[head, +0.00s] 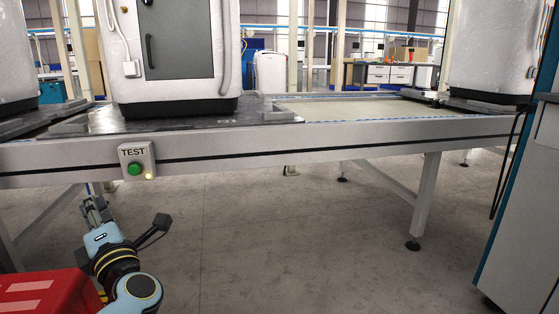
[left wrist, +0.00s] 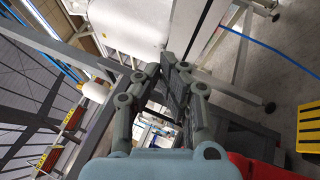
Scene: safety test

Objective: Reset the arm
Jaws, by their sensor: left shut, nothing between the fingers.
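My left arm comes in at the lower left of the head view. My left gripper (head: 93,192) is just below the front rail of the workbench, below and left of the TEST box, and apart from the green button (head: 134,169). In the left wrist view the two fingers of the gripper (left wrist: 170,68) meet at their tips, with nothing between them. The TEST box (head: 149,154) is fixed to the rail and has a small yellow light. My right gripper is not in view.
The workbench rail (head: 300,141) runs across the view above my arm. A white cabinet (head: 112,60) stands on the bench. A bench leg (head: 427,190) stands at the right, near a grey and blue unit (head: 525,230). A red box (head: 40,290) is at lower left. The middle floor is clear.

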